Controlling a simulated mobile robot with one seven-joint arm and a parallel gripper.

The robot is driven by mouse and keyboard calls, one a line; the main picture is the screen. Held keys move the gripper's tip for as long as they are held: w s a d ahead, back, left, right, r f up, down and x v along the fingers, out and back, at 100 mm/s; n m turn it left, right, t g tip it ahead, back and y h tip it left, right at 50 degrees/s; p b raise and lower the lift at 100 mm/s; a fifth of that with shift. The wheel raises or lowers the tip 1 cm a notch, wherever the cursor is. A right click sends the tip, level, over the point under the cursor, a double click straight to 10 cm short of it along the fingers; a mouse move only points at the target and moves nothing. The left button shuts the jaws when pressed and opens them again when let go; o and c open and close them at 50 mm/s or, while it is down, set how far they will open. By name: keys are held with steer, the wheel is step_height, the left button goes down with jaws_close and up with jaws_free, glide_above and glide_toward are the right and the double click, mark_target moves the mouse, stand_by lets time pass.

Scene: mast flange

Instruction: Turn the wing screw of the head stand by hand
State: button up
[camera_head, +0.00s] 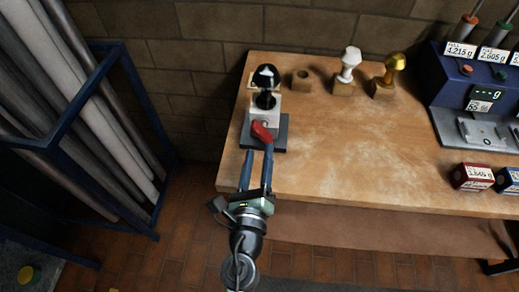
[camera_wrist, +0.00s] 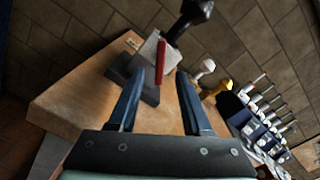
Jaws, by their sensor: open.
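The head stand (camera_head: 277,142) is a dark base with a pale block, at the table's left end. A glossy black head (camera_head: 265,77) sits on top of it. The red wing screw (camera_head: 262,132) is on the stand's near side. My gripper (camera_head: 257,151) is open and empty, its blue fingers pointing at the wing screw from the front.
On the wooden table (camera_head: 340,150), an empty wooden holder (camera_head: 302,79), a white head (camera_head: 349,63) and a gold head (camera_head: 391,68) stand behind. A blue scale unit (camera_head: 455,85) and small boxes (camera_head: 471,176) are right. A blue rack of pipes (camera_head: 135,75) stands left.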

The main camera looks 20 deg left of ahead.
mark_target(262, 138)
steer(key=shift+p+x, duration=0.4)
steer(key=shift+x, duration=2.7)
steer(key=shift+w, duration=0.2)
steer(key=shift+c, duration=0.4)
jaws_close()
